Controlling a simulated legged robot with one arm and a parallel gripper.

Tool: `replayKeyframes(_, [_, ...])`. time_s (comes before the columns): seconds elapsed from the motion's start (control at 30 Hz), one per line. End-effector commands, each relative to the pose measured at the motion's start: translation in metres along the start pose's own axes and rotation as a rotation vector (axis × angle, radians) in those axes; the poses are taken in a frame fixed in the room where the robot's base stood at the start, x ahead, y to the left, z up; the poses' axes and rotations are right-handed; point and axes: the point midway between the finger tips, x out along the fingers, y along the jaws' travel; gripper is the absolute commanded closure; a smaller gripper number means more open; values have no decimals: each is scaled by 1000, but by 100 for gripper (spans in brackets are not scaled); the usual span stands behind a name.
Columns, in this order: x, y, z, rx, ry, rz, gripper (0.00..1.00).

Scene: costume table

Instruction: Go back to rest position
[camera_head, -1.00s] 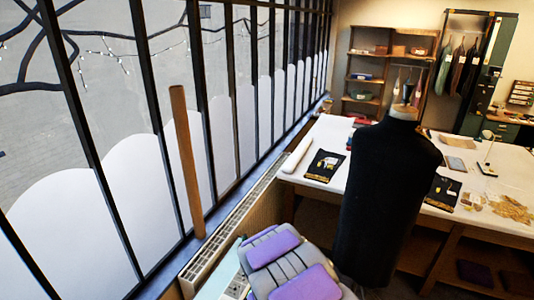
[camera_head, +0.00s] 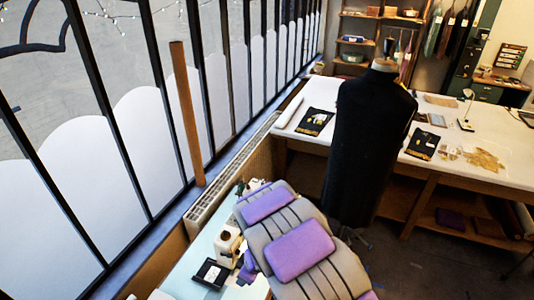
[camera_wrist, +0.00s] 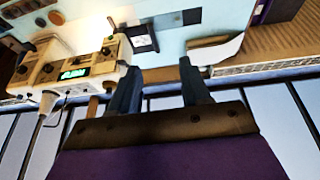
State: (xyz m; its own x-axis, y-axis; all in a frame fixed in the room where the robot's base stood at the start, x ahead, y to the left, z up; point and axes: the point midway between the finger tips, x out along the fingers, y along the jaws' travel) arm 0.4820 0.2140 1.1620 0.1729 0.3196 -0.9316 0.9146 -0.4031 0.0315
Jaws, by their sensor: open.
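My gripper (camera_wrist: 160,74) shows in the wrist view with its two dark blue fingers spread apart. Nothing is between the fingers. Beyond them are a pale table top (camera_wrist: 170,35) and a cream sewing machine (camera_wrist: 75,68), which stands left of the fingers. I cannot tell whether the fingers touch anything. In the head view my grey and purple arm reaches up from the bottom centre, and the gripper's fingers cannot be made out there.
In the head view a black dress form (camera_head: 368,140) stands right of my arm, before a long white work table (camera_head: 470,150). A tall window (camera_head: 140,130), a wooden pole (camera_head: 187,115) and a radiator (camera_head: 225,180) bound the left. Dark floor shows at lower right.

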Motion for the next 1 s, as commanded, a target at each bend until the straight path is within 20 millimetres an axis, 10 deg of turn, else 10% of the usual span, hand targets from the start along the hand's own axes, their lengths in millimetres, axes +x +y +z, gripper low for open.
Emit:
replayKeyframes(0.57, [-61,101,42,175,-58,386,53])
replayKeyframes(0.77, [-116,131,102,357,-146,590,53])
replayKeyframes(1.0, [-170,108,187,630,-281,707,53])
